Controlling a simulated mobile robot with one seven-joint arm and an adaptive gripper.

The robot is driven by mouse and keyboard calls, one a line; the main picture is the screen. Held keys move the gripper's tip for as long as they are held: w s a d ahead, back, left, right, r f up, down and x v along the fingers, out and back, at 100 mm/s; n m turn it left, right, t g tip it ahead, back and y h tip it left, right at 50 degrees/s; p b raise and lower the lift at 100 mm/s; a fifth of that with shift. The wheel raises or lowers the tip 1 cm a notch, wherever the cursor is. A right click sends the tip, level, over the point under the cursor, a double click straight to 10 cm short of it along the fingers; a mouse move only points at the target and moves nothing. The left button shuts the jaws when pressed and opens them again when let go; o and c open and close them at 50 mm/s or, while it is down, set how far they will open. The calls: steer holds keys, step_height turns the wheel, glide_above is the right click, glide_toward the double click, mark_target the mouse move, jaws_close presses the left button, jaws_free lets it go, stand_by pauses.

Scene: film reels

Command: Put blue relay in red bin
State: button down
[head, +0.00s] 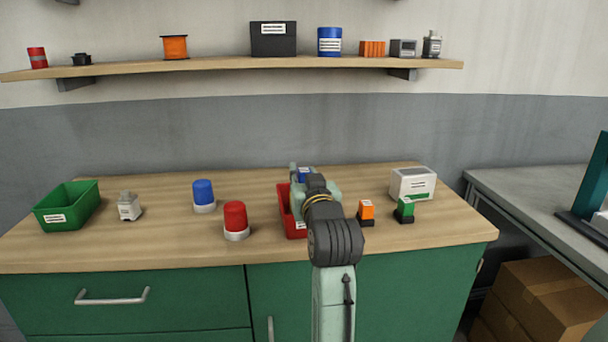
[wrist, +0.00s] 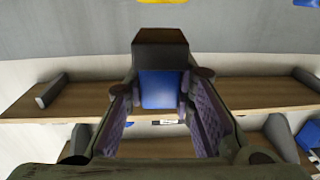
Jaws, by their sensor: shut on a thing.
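The blue relay (wrist: 160,90), a blue block with a dark base, is between the fingers of my gripper (wrist: 160,104) in the wrist view. My gripper is shut on its blue body, with the dark base toward the top of the picture. A bit of the relay (head: 306,174) shows past my arm in the head view, above the back of the red bin in the picture; its height over the bin cannot be told. The red bin (head: 286,213) stands mid-table, its right part and inside mostly hidden by my arm. My fingers are largely hidden in the head view.
A red beacon (head: 236,220), blue beacon (head: 203,195), grey part (head: 129,206) and green bin (head: 68,207) stand left. An orange relay (head: 366,212), green relay (head: 404,210) and white box (head: 412,184) stand right. A loaded shelf (head: 220,65) hangs behind.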

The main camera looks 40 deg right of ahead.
steer(key=shift+f, duration=0.25)
steer(key=shift+f+b, duration=0.35)
steer(key=shift+f, duration=0.15)
steer(key=shift+f, duration=0.1)
steer(key=c, duration=1.4)
jaws_free()
steer(key=shift+o, duration=0.2)
